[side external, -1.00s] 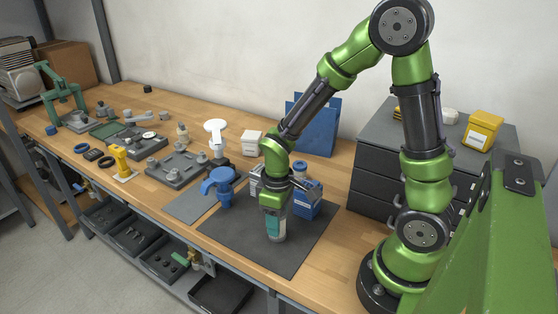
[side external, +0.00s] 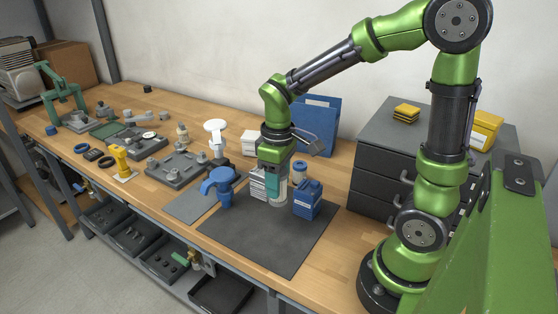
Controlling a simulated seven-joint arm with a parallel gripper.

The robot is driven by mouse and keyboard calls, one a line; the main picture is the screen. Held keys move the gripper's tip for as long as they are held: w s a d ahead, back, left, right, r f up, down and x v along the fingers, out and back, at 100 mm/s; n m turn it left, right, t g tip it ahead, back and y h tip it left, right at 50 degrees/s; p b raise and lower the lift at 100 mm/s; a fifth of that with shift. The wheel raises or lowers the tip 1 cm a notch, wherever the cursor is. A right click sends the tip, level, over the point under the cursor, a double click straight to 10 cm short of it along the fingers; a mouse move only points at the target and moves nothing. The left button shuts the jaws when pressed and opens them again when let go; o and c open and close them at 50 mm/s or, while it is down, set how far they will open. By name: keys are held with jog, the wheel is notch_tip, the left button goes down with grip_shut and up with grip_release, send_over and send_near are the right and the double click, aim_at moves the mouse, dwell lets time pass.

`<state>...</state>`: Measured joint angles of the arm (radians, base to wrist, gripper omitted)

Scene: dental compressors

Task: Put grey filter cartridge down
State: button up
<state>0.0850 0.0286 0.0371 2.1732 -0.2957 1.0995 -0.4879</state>
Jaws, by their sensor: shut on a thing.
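My gripper (side external: 277,184) points down over the back part of the dark mat (side external: 262,236). It is shut on the grey filter cartridge (side external: 279,200), a pale grey cylinder whose lower end shows below the teal fingers. The cartridge is upright; its upper part is hidden by the fingers. I cannot tell whether its base touches the mat or hangs just above it. A blue box-like container (side external: 308,200) stands close to its right. A pale ribbed block (side external: 257,184) stands close to its left, partly covered by my gripper.
A blue bag (side external: 320,118) and a grey drawer cabinet (side external: 376,180) stand behind and to the right. The front of the mat is clear.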

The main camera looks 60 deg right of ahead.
jog(key=s+d+m, duration=0.3)
jog(key=d+m, duration=0.7)
jog(key=d, duration=2)
jog(key=shift+m, duration=0.3)
jog(key=shift+w+d+f, duration=0.1)
jog(key=shift+f, duration=2.45)
jog(key=shift+d+f, duration=0.1)
jog(key=shift+f, duration=2.4)
jog(key=shift+f, duration=0.15)
jog(key=o, duration=1.1)
